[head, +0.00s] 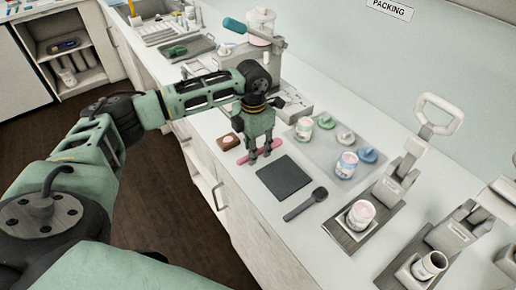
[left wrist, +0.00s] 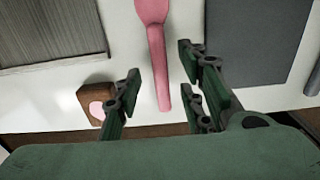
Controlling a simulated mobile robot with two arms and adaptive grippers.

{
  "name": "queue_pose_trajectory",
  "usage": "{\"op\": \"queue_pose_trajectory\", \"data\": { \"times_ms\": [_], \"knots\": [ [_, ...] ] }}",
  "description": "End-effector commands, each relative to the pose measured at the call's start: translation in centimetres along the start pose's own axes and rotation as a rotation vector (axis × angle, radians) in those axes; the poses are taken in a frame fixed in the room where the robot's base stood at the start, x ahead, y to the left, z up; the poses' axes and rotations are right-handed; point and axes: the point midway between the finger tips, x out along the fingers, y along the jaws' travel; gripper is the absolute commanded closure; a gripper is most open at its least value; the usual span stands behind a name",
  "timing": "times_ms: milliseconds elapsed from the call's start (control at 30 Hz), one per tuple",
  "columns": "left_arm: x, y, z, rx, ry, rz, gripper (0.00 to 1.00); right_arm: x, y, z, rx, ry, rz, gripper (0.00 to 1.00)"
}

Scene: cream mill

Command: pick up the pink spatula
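The pink spatula (left wrist: 157,50) lies on the white counter. In the left wrist view its handle points toward the gripper and its broad end runs off the top edge. In the head view part of the pink spatula (head: 244,160) shows beside my left gripper's fingers. My left gripper (head: 260,155) is open above the spatula, pointing down. In the left wrist view the handle lies between the open fingers of my left gripper (left wrist: 158,90), and the fingers do not appear to touch it. My right gripper is in neither view.
A dark square mat (head: 285,177) and a dark spoon-shaped tool (head: 305,204) lie to the right. A small brown block with a pink top (left wrist: 97,102) is close to the fingers. A grey tray (head: 324,130) holds tubs and lids. Presses stand further right.

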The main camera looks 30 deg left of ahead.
Motion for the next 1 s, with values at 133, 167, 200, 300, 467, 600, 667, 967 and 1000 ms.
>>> {"op": "queue_pose_trajectory", "data": {
  "times_ms": [133, 167, 200, 300, 467, 600, 667, 967, 1000],
  "knots": [
    [0.74, -0.05, 0.01, 0.002, -0.001, 0.000, 0.63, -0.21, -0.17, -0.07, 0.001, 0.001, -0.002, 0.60],
    [0.76, -0.05, 0.02, 0.002, -0.001, 0.000, 0.63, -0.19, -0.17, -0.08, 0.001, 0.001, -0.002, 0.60],
    [0.77, -0.04, 0.02, 0.002, -0.001, 0.000, 0.63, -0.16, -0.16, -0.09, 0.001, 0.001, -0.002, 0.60],
    [0.76, -0.04, 0.02, 0.002, -0.001, 0.000, 0.63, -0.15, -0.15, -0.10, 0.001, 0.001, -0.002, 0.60],
    [0.74, -0.04, 0.03, 0.001, -0.001, 0.000, 0.77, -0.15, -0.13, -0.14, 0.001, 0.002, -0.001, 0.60],
    [0.72, -0.04, 0.03, 0.001, -0.001, 0.000, 0.90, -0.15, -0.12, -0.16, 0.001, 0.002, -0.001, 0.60],
    [0.72, -0.04, 0.02, 0.001, -0.001, 0.000, 0.95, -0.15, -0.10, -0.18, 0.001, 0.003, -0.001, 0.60],
    [0.69, -0.03, 0.03, 0.001, -0.002, 0.000, 1.00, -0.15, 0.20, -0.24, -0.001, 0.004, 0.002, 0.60],
    [0.66, -0.02, 0.04, 0.001, -0.002, 0.000, 1.00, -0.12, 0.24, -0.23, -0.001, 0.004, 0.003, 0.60]
  ]
}}
